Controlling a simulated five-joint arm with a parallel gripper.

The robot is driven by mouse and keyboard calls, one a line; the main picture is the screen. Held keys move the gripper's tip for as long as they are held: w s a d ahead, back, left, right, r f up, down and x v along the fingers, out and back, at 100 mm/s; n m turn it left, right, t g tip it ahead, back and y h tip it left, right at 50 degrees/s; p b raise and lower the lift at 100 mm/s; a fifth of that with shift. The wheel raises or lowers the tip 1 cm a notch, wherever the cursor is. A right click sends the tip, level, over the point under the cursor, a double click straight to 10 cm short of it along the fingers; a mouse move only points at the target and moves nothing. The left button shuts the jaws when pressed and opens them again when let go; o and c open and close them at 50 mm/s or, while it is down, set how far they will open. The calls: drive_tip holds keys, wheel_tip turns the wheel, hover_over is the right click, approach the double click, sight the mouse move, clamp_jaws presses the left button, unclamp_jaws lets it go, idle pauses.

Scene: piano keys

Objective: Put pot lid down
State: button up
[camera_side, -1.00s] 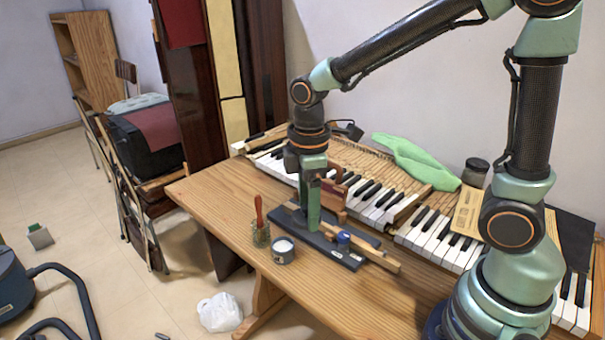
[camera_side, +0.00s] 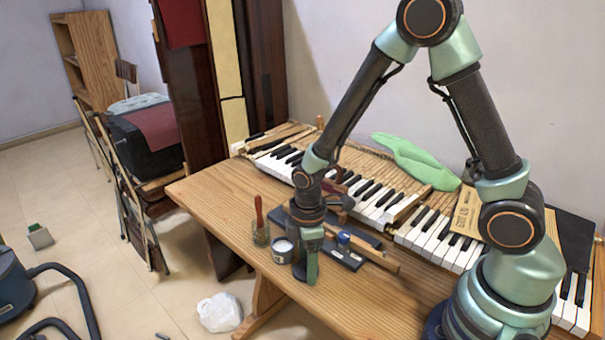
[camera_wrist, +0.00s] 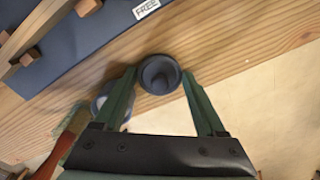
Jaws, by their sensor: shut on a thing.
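The pot lid (camera_wrist: 159,75) is a round dark grey disc with a raised middle. In the wrist view it sits between the two fingertips of my gripper (camera_wrist: 159,72), which is shut on it. The pot (camera_side: 282,251) is grey with white contents and stands uncovered. Its pale top shows partly behind the left finger in the wrist view (camera_wrist: 99,106). I cannot tell whether the lid touches the table.
A glass with a red-handled brush (camera_side: 261,228) stands left of the pot. Piano keys (camera_side: 430,232) run along the back. Bare tabletop (camera_side: 365,300) lies to the right.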

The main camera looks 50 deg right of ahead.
drive_tip(key=shift+f, duration=0.1)
drive_tip(key=o, duration=1.3)
drive_tip(key=shift+c, duration=0.2)
drive_tip(key=s+d+r+m+t, duration=0.2)
drive_tip(key=r+m, duration=0.3)
drive_tip(key=r, duration=0.7)
drive_tip(key=s+d+r+m+t, duration=0.3)
drive_tip(key=r+m, duration=0.3)
drive_tip(key=r, duration=0.6)
drive_tip(key=shift+s+r+t, duration=0.15)
drive_tip(key=shift+r+t, duration=0.15)
drive_tip(key=shift+r, duration=0.05)
drive_tip(key=shift+d, duration=0.1)
